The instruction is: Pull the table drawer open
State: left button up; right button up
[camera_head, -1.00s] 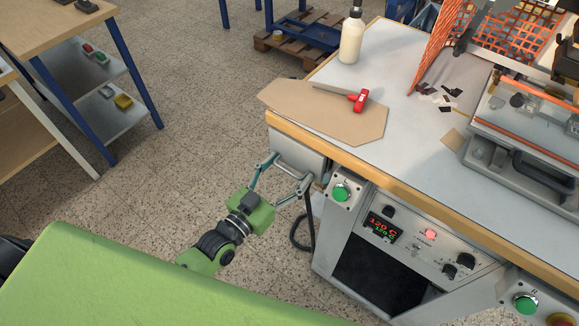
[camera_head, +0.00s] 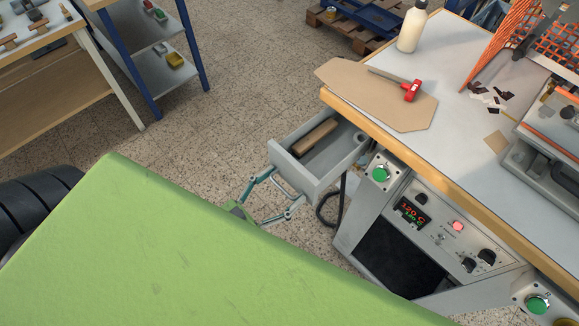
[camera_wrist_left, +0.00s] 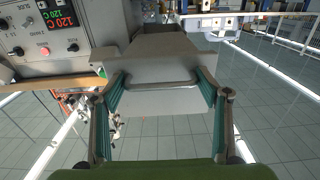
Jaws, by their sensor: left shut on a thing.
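The grey table drawer (camera_head: 318,181) stands out from under the left end of the worktable (camera_head: 465,150) in the head view. A wooden-handled item (camera_head: 315,137) and a small round thing lie inside it. My left gripper (camera_head: 280,190) is at the drawer's front, shut on its bar handle (camera_head: 284,187). In the left wrist view the drawer front (camera_wrist_left: 160,75) faces me, with the handle (camera_wrist_left: 162,86) between the two fingers of my left gripper (camera_wrist_left: 160,92). My green body hides most of the left arm. My right gripper is not in view.
A control panel (camera_head: 440,228) with green buttons is beside the drawer. Cardboard (camera_head: 375,95), a red-handled tool (camera_head: 411,91) and a white bottle (camera_head: 412,27) are on the worktable. A shelf (camera_head: 165,60) stands at upper left. Floor left of the drawer is clear.

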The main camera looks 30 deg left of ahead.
pick_arm(q)
jog(key=shift+s, duration=0.15)
jog(key=o, duration=1.3)
jog(key=shift+s, duration=0.1)
jog(key=v, duration=1.1)
jog(key=shift+s+a, duration=0.1)
jog(key=shift+s, duration=0.3)
